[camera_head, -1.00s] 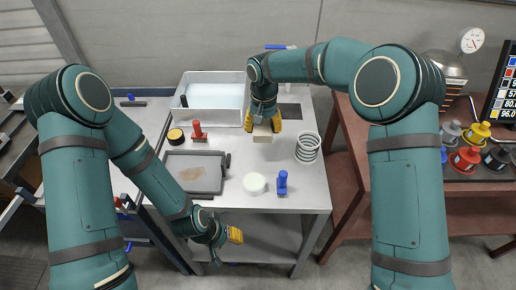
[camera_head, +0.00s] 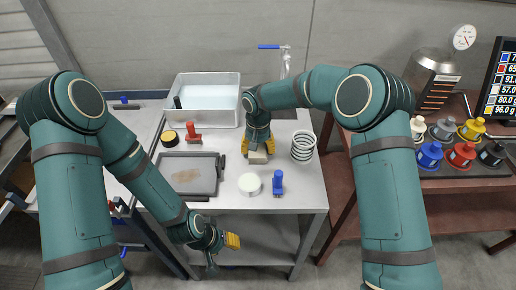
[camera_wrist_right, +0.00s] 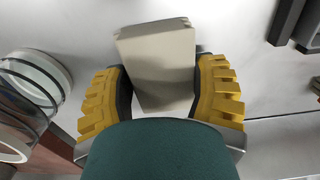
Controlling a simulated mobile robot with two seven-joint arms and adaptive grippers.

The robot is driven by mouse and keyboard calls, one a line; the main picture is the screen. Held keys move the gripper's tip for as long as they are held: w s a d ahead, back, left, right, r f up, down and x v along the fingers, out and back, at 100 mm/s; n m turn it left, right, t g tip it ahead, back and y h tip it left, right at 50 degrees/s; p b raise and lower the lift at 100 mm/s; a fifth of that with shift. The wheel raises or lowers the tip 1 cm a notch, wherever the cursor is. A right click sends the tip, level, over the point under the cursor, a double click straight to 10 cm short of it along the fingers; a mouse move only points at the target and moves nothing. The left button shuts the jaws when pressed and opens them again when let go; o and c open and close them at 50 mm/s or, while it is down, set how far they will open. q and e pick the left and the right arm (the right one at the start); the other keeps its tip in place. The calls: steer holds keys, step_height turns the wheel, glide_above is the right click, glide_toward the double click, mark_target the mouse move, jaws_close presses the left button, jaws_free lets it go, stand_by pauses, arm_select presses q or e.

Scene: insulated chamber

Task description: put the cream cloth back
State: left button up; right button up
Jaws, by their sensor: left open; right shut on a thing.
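The cream cloth (camera_head: 257,158) looks like a folded, block-shaped piece between the yellow fingers of my right gripper (camera_head: 258,149). The right wrist view shows its pale face (camera_wrist_right: 157,62) with a finger of the right gripper (camera_wrist_right: 160,95) on each side. The gripper is shut on it, over the middle of the white worktop (camera_head: 301,190). I cannot tell whether the cloth touches the worktop. My left gripper (camera_head: 232,241) is open and empty, low in front of the worktop's front edge.
A white basin (camera_head: 178,105) stands behind. A grey tray (camera_head: 190,174), red stamp-like tool (camera_head: 193,134) and yellow-black disc (camera_head: 170,139) lie left. A white round puck (camera_head: 249,184) and blue piece (camera_head: 278,184) are in front.

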steer(key=shift+f, duration=0.15)
steer(key=o, duration=1.2)
steer(key=shift+c, duration=0.2)
steer(key=shift+r, duration=0.45)
step_height(320, 180, up, 11)
steer(key=p, duration=0.2)
steer(key=shift+r, duration=0.2)
